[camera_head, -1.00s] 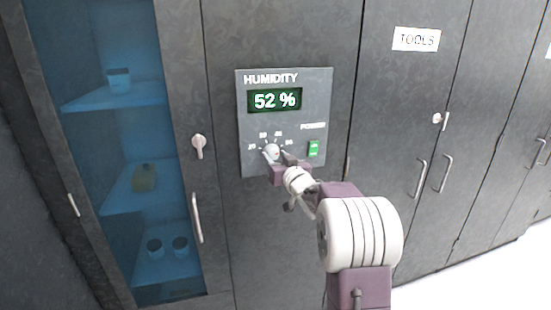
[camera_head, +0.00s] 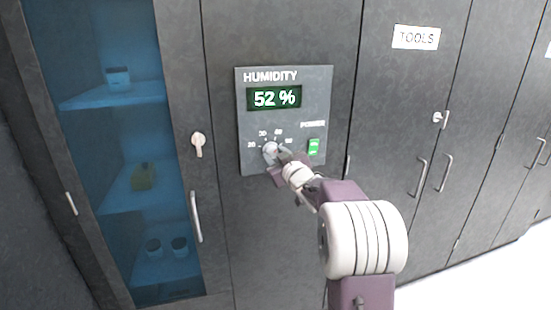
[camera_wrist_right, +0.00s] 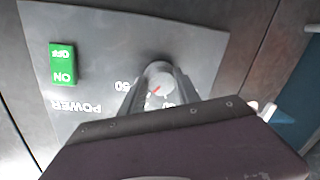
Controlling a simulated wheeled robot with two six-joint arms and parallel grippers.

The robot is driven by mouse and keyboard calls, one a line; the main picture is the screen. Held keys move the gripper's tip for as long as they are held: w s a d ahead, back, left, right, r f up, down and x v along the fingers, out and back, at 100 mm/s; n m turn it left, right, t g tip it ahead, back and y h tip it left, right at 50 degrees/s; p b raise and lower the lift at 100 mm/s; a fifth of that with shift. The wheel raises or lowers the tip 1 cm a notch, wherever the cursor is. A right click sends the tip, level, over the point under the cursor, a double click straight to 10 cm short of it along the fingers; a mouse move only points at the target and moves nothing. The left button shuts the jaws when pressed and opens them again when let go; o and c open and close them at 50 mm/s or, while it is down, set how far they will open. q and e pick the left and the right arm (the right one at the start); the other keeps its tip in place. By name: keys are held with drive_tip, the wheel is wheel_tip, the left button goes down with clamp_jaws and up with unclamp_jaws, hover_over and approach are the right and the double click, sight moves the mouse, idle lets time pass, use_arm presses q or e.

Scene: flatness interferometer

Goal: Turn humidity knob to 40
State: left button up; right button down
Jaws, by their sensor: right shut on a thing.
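The humidity knob (camera_head: 270,149) is a small light grey dial on the grey control panel (camera_head: 322,90). It also shows in the right wrist view (camera_wrist_right: 160,82), with a red pointer mark on its face. The green display (camera_head: 274,98) reads 52 %. My right gripper (camera_head: 273,154) is at the panel, its two fingers on either side of the knob; in the right wrist view the gripper (camera_wrist_right: 158,88) is shut on the knob. The fingers and palm hide part of the number scale. My left gripper is not in view.
A green power switch (camera_head: 314,147) sits right of the knob. A glass-fronted cabinet (camera_head: 118,200) with a handle (camera_head: 196,217) and a key lock (camera_head: 198,143) stands left. Dark cabinet doors with a TOOLS label (camera_head: 416,38) stand right.

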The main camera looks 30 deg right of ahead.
drive_tip(key=shift+n+b, duration=0.5)
drive_tip(key=shift+n, duration=1)
drive_tip(key=c, duration=0.9)
unclamp_jaws()
drive_tip(key=s+a, duration=0.1)
drive_tip(key=s, duration=0.8)
drive_tip(key=shift+a+r, duration=0.25)
drive_tip(key=shift+r, duration=0.1)
drive_tip(key=shift+w, duration=0.1)
